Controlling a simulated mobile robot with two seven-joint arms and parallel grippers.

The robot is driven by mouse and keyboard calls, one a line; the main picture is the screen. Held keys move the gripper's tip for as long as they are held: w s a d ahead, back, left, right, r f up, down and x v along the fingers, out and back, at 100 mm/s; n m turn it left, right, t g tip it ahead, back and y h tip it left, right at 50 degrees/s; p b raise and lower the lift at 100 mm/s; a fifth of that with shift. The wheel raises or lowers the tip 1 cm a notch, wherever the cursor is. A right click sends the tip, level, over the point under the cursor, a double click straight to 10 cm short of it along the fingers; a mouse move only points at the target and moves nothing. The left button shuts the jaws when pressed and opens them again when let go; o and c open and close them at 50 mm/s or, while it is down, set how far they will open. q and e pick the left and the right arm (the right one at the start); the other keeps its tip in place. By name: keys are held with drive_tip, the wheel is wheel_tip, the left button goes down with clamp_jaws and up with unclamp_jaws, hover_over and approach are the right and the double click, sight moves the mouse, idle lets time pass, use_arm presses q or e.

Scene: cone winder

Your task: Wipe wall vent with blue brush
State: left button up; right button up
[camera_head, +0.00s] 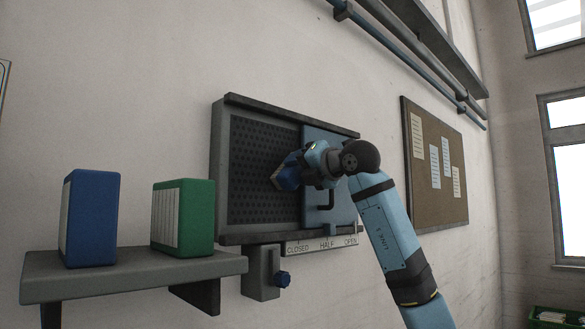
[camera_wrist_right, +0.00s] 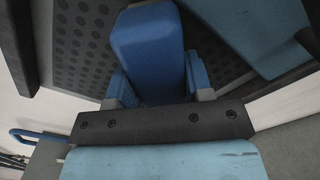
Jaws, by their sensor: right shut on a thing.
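The wall vent (camera_head: 262,205) is a grey frame with a dark perforated panel. A light-blue sliding plate (camera_head: 343,210) covers its right part, above a label reading CLOSED, HALF, OPEN. My right gripper (camera_head: 304,166) is shut on the blue brush (camera_head: 287,178) and holds it in front of the vent, near the plate's left edge. In the right wrist view the brush (camera_wrist_right: 147,50) sits between the two fingers, with the perforated panel (camera_wrist_right: 85,40) behind it. Its bristles are hidden, so I cannot tell whether it touches the panel. My left gripper is not in view.
A shelf (camera_head: 135,277) at left carries a blue binder (camera_head: 90,218) and a green binder (camera_head: 184,216). A cork board (camera_head: 436,165) hangs at right, and pipes (camera_head: 400,50) run above.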

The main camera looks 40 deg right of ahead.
drive_tip(key=shift+r+p, duration=0.75)
drive_tip(key=shift+r, duration=0.15)
drive_tip(key=shift+s+a+b, duration=0.1)
drive_tip(key=shift+s+a, duration=0.05)
drive_tip(key=shift+a, duration=1.85)
drive_tip(key=shift+s+a+b, duration=0.1)
drive_tip(key=shift+s+a, duration=0.05)
drive_tip(key=shift+a, duration=1.9)
drive_tip(key=shift+s+a+b, duration=0.1)
drive_tip(key=shift+s+a, duration=0.05)
drive_tip(key=shift+a, duration=1.85)
drive_tip(key=shift+f, duration=0.1)
drive_tip(key=shift+s+d, duration=0.1)
drive_tip(key=shift+s, duration=0.3)
drive_tip(key=shift+s+d+b, duration=0.2)
drive_tip(key=shift+s+b, duration=0.9)
drive_tip(key=shift+s, duration=1.5)
drive_tip(key=shift+s+d+b, duration=0.1)
drive_tip(key=shift+s+b, duration=0.4)
drive_tip(key=shift+s, duration=1)
